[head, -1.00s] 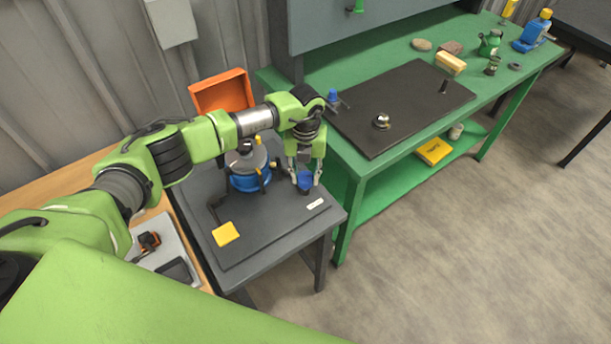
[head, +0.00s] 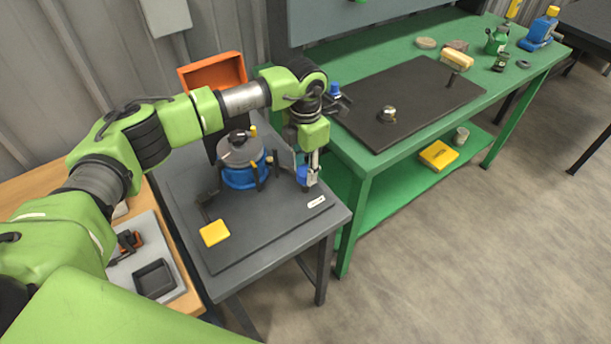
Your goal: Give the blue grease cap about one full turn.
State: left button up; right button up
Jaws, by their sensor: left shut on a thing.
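The blue grease cap (head: 302,175) is at the right side of the grey table, low between the fingers of my left gripper (head: 308,176). My left gripper points down and is shut on the cap; its near finger hides part of it. What lies under the cap is hidden. Left of it on the same table stands a round blue stand (head: 243,176) with a grey top. My right gripper is not in view.
A yellow pad (head: 214,233) and a white label (head: 317,202) lie near the table's front. An orange bin (head: 213,72) is behind. The green bench (head: 400,49) at the right carries a dark mat (head: 425,95) and a blue-topped fitting (head: 334,89) at its left edge.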

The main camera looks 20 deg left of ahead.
aim_at(305, 170)
pick_arm(q)
jog(key=shift+m+b, duration=1.15)
jog(key=shift+m, duration=0.25)
jog(key=shift+r, duration=0.1)
jog(key=o, duration=1.1)
notch_tip(305, 170, up, 12)
